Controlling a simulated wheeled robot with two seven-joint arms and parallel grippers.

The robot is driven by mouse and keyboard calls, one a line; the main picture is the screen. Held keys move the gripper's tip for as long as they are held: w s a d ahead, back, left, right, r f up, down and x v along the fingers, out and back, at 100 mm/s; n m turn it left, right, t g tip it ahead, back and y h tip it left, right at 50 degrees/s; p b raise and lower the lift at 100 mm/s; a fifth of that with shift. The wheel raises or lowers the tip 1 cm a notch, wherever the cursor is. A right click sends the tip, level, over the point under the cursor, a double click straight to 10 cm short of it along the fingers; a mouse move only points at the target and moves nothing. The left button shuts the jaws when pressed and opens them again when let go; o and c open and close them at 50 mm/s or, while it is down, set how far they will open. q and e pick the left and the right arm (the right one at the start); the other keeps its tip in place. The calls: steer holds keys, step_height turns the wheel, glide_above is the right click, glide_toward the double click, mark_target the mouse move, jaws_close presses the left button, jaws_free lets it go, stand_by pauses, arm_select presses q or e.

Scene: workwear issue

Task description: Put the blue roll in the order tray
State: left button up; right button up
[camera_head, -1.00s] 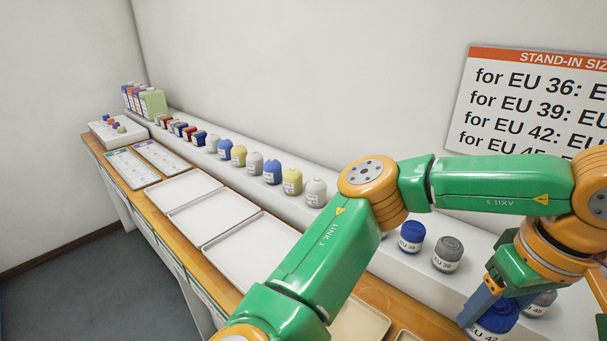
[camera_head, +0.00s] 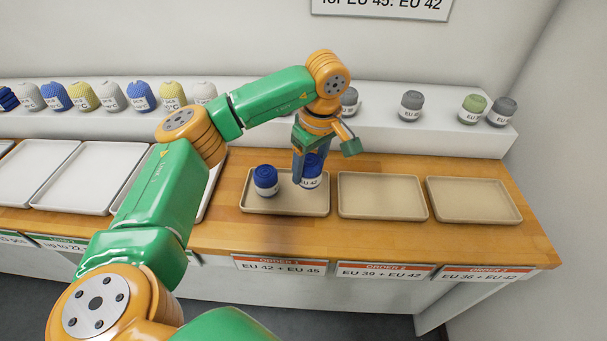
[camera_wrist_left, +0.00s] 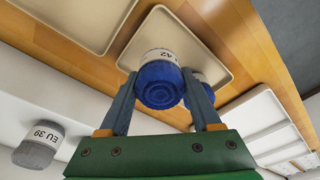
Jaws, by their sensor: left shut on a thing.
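My left gripper (camera_head: 310,165) is shut on a blue roll (camera_head: 312,179) labelled EU 42. It holds the roll upright over the right part of the beige order tray (camera_head: 285,206) above the ORDER 1 sign. Whether the roll's base touches the tray is unclear. A second blue roll (camera_head: 265,181) stands in the left part of the same tray. In the left wrist view the held roll (camera_wrist_left: 160,84) sits between both fingers, and the second roll is partly hidden behind a finger. My right gripper is not in view.
Two empty beige trays (camera_head: 382,213) (camera_head: 473,213) stand to the right, signed ORDER 2 and ORDER 3. White trays (camera_head: 80,205) lie to the left. Grey rolls (camera_head: 411,106) and a green roll (camera_head: 472,109) stand on the shelf behind.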

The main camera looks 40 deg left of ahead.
mark_target(306, 179)
arm_select(q)
steer(key=f, duration=0.2)
steer(key=a+f+p, duration=0.1)
steer(key=f, duration=0.1)
steer(key=shift+w+p, duration=0.1)
steer(key=shift+p, duration=0.2)
steer(key=shift+f, duration=0.25)
steer(key=shift+f, duration=0.15)
steer(key=o, duration=1.4)
steer(key=shift+c, duration=0.2)
